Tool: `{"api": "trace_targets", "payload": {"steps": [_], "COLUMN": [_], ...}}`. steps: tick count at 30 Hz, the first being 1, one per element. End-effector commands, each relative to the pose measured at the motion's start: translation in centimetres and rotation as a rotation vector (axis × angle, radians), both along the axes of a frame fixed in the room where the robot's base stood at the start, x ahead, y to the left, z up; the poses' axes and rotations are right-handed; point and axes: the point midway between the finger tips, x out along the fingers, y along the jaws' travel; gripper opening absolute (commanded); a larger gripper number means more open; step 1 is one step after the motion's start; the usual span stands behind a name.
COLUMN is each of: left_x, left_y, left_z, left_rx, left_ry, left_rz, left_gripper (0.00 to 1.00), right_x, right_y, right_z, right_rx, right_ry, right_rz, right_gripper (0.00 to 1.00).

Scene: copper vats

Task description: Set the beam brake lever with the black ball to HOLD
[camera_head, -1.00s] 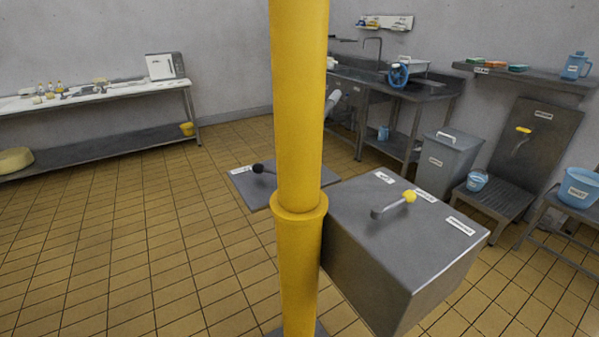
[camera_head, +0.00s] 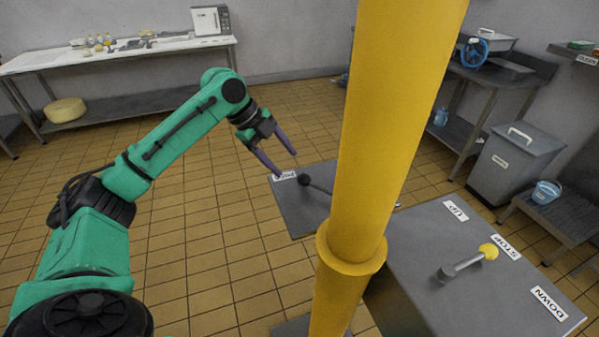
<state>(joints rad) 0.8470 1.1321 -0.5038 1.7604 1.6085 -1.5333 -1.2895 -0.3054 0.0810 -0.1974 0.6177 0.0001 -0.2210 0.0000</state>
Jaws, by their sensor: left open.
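The black-ball lever (camera_head: 305,180) lies over a grey plate (camera_head: 296,211) left of the yellow post. Its rod runs right and goes behind the post, so its pivot is hidden. A white label (camera_head: 284,175) lies on the plate's far left corner, close to the ball; its text is too small to read surely. My left gripper (camera_head: 286,165) is open and empty, its two purple fingers pointing down toward the label and the ball, just left of the ball. I cannot tell whether a finger touches anything. My right gripper is not in view.
A thick yellow post (camera_head: 385,120) stands close in front and hides part of the plate. To its right is a grey box (camera_head: 420,245) with a yellow-ball lever (camera_head: 488,251) and labels UP, STOP and DOWN. The tiled floor on the left is clear.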

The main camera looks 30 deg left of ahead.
Motion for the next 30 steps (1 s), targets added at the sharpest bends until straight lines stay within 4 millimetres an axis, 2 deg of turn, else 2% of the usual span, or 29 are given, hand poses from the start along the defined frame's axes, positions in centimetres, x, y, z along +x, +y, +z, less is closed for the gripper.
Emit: {"api": "trace_targets", "payload": {"steps": [3, 9, 18, 20, 21, 24, 30], "left_x": [0.9, 1.9, 2.1, 2.1, 2.1, 2.1, 2.1], "left_y": [-1.5, -2.9, -3.1, -3.1, -3.1, -3.1, -3.2], "left_z": [-2.5, -5.5, -6.2, -6.2, -6.2, -6.2, -6.2], "left_rx": [-0.003, -0.003, -0.001, -0.001, -0.001, -0.001, -0.003], "left_ry": [0.003, -0.001, -0.002, -0.002, -0.002, -0.002, -0.001], "left_rz": [-0.003, -0.001, 0.000, 0.000, 0.000, 0.000, 0.000], "left_gripper": [0.69, 0.69, 0.69, 0.50, 0.35, 0.00, 0.00], "right_x": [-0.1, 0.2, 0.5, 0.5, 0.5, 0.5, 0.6], "right_y": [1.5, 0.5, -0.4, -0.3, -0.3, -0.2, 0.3], "right_z": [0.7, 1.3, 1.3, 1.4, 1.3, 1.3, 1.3], "right_rx": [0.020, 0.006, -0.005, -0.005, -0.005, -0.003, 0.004], "right_ry": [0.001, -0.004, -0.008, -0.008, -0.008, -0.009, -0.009], "right_rz": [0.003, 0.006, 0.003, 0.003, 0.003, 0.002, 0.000], "right_gripper": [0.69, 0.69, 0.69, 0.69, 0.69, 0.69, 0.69]}}
